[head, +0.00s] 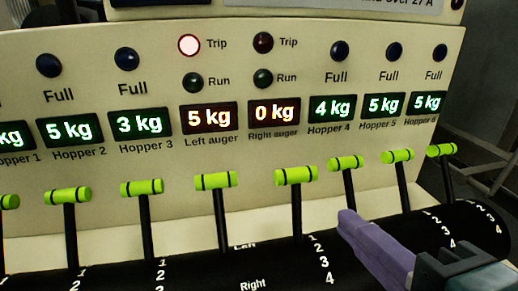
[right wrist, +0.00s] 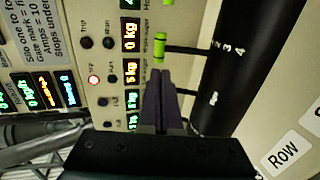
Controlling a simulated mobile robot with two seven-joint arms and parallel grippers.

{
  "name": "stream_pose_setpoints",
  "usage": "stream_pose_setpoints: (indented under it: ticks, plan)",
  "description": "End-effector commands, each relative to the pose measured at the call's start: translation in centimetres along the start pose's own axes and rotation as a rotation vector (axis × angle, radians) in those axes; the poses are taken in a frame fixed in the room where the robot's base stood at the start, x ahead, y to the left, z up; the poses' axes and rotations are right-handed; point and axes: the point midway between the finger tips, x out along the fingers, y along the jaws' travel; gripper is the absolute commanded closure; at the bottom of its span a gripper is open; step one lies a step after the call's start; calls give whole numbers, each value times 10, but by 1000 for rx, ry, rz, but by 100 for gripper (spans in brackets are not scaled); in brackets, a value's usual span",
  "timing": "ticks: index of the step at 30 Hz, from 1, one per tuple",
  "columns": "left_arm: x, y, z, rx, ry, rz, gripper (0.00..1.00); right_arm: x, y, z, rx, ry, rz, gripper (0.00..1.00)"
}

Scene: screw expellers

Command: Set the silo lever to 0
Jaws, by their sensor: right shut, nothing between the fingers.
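A row of levers with lime-green T handles rises from a black drum (head: 205,268) with white numbers. No lever label reading "silo" is legible, so I cannot tell which is the silo lever. One lever (head: 296,176) stands below the right auger display, and another (head: 216,181) below the left auger display. My right gripper (head: 348,218) has its purple-grey fingers shut and empty, in front of the drum, just below the Hopper 4 lever (head: 346,163). In the right wrist view the shut fingers (right wrist: 158,80) point towards a green handle (right wrist: 159,47); contact is unclear. My left gripper is out of view.
The cream panel (head: 240,45) carries lit weight displays, including the left auger display (head: 209,118) at 5 kg and the right auger display (head: 275,113) at 0 kg. The left Trip lamp (head: 189,45) is lit. Neighbouring levers stand close on both sides of my right gripper.

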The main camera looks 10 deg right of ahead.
Motion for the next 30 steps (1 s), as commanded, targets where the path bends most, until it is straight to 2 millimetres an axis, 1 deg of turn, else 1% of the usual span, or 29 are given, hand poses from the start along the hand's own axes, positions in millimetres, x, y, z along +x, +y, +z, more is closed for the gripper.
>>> stream_pose_setpoints:
  ticks: [1,9,15,18,21,30]
  plan:
    - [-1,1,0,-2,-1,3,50,9,2,0,0,0,5,100]
    - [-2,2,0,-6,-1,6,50,66,2,0,-1,1,4,100]
    - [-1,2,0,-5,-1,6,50,102,1,-1,0,2,3,100]
    - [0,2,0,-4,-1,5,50,113,1,-1,-1,3,3,100]
    - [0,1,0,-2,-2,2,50,120,1,-1,0,3,4,100]
    - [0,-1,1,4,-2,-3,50,123,1,-1,0,4,2,100]
